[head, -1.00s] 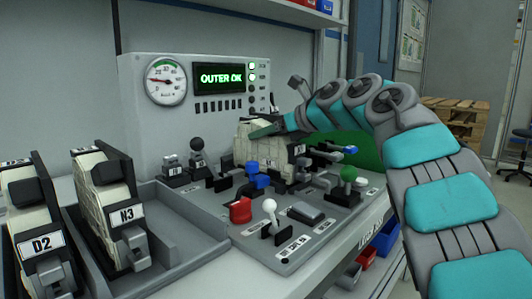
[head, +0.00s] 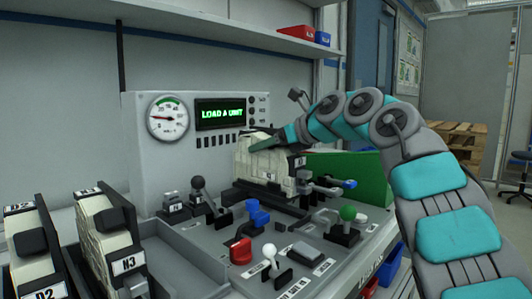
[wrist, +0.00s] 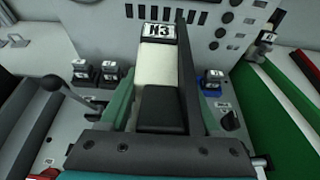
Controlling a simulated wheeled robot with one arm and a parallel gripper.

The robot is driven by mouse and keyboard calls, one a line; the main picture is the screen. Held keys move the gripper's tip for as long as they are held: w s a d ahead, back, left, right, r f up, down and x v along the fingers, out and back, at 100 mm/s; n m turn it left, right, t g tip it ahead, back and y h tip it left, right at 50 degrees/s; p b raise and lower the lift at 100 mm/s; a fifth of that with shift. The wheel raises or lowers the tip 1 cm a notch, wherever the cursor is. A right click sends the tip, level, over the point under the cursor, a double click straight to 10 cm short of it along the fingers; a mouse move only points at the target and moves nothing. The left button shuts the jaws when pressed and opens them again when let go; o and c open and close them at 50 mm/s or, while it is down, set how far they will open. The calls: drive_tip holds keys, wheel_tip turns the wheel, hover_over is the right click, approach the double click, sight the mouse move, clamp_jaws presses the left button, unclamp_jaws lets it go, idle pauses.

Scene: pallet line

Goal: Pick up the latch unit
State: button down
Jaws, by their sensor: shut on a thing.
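My gripper (head: 268,143) is shut on the latch unit (head: 260,160), a cream block with dark parts, at the back of the grey control panel (head: 322,246). In the wrist view the latch unit (wrist: 158,62) lies between the gripper's green fingers (wrist: 160,95), with a label N3 at its far end and a black block nearer. The unit appears slightly raised over the panel; its underside is partly hidden. The gauge box display (head: 221,113) reads LOAD A UNIT.
Two similar units, one marked D2 (head: 35,255) and one N3 (head: 112,250), stand in trays at the left. Red, white, blue and green-topped controls (head: 347,213) crowd the panel. A green bin (head: 350,172) is at the right. A shelf (head: 240,35) runs overhead.

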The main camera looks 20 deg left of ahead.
sight(266, 135)
wheel_tip(266, 135, up, 3)
drive_tip(key=shift+f+p, duration=0.15)
drive_tip(key=shift+p, duration=0.35)
drive_tip(key=shift+s+a+b, duration=0.2)
drive_tip(key=shift+s+b, duration=0.15)
drive_tip(key=shift+b, duration=0.1)
drive_tip(key=shift+r, duration=0.7)
drive_tip(key=shift+w+d, duration=0.15)
drive_tip(key=shift+w, duration=0.15)
